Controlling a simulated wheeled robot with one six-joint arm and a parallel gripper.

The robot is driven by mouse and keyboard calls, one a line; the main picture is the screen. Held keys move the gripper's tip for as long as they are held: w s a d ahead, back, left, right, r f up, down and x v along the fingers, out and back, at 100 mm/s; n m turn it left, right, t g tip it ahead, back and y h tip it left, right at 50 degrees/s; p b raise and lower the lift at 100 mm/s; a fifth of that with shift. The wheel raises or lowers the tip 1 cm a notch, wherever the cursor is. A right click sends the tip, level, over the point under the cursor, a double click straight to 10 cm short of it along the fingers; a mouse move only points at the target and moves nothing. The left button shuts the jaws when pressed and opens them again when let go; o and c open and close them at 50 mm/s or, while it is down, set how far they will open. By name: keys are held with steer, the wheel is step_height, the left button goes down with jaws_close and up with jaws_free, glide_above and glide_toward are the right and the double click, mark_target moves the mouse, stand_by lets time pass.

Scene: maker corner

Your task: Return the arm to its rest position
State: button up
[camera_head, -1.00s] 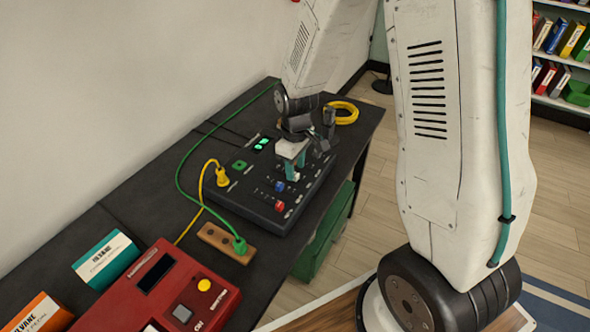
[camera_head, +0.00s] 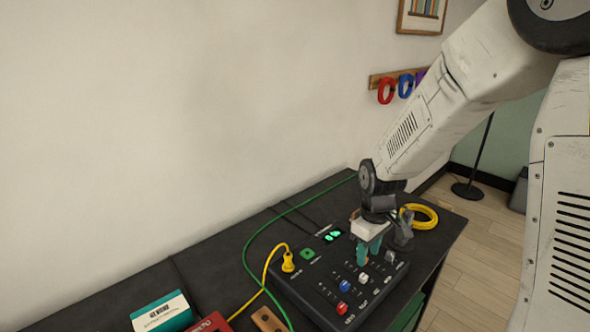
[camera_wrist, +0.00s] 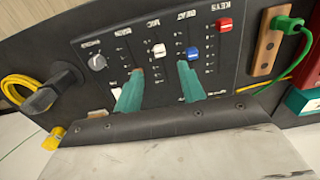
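My gripper (camera_head: 369,259) is over the dark mixer panel (camera_head: 315,297), fingertips pointing down at its controls. In the wrist view its two teal fingers (camera_wrist: 158,84) stand apart with nothing held between them. A white fader cap (camera_wrist: 158,50) shows beyond the gap. A blue cap (camera_wrist: 193,54) is by the right fingertip, and a red cap (camera_wrist: 225,25) is farther right. A pale cap (camera_wrist: 117,93) is partly hidden by the left finger. I cannot tell whether a finger touches the panel. My arm reaches down from the upper right in the head view.
The green cable (camera_head: 248,262) and yellow cable (camera_head: 266,275) run beside the mixer. A yellow cable coil (camera_head: 419,216) lies on the black table (camera_head: 222,277) behind the gripper. A teal box (camera_head: 162,314) is at lower left. The wall is behind the table; space above is free.

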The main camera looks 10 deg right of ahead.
steer(key=s+r+m, duration=0.3)
steer(key=s+r, duration=0.6)
steer(key=s, duration=0.3)
steer(key=s+r+m+t, duration=0.1)
steer(key=s+r+m, duration=0.2)
steer(key=s+r, duration=0.7)
steer(key=shift+s+m, duration=0.3)
steer(key=shift+s, duration=1.05)
steer(key=shift+r, duration=0.1)
